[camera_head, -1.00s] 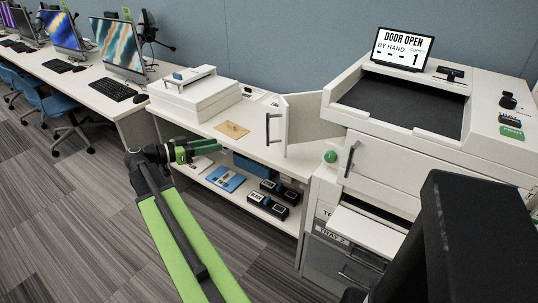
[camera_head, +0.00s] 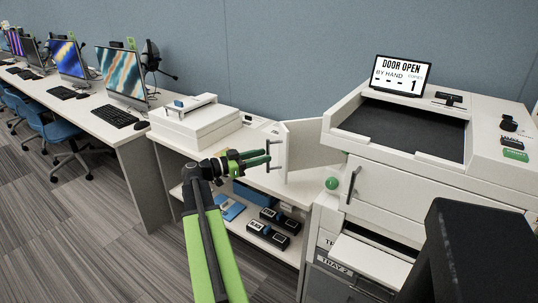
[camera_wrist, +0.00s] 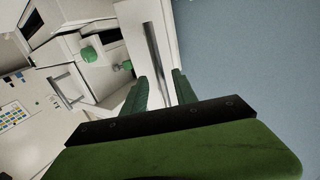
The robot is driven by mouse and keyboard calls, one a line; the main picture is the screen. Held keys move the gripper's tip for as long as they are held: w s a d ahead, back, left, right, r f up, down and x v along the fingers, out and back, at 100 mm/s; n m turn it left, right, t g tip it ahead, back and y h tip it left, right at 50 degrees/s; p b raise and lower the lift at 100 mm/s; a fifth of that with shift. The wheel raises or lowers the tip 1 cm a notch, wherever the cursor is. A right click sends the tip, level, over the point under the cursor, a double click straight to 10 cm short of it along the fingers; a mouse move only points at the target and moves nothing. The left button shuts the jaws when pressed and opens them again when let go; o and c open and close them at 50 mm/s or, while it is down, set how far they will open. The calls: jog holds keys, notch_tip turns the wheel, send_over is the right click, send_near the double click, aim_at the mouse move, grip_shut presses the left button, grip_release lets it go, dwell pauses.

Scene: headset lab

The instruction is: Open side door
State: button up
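The side door (camera_head: 304,148) is a white panel standing swung out from the left side of the copier, with a dark vertical bar handle. In the wrist view the handle (camera_wrist: 152,50) runs along the white door panel (camera_wrist: 133,35). My gripper (camera_head: 268,158) is at the handle in the head view, with its green fingers pointing right. In the wrist view my gripper (camera_wrist: 160,88) is open, and the handle's lower end lies between the spread fingers. I cannot tell whether either finger touches it. The fingertips partly cover the handle in the head view.
The copier (camera_head: 400,165) stands right, with a green ball knob (camera_head: 332,184) and a screen (camera_head: 400,75) reading "DOOR OPEN BY HAND". A counter (camera_head: 200,142) with a white device (camera_head: 195,120) and a shelf of dark boxes lies behind my arm.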

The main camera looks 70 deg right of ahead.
aim_at(268, 168)
jog(key=shift+x, duration=1.6)
grip_shut()
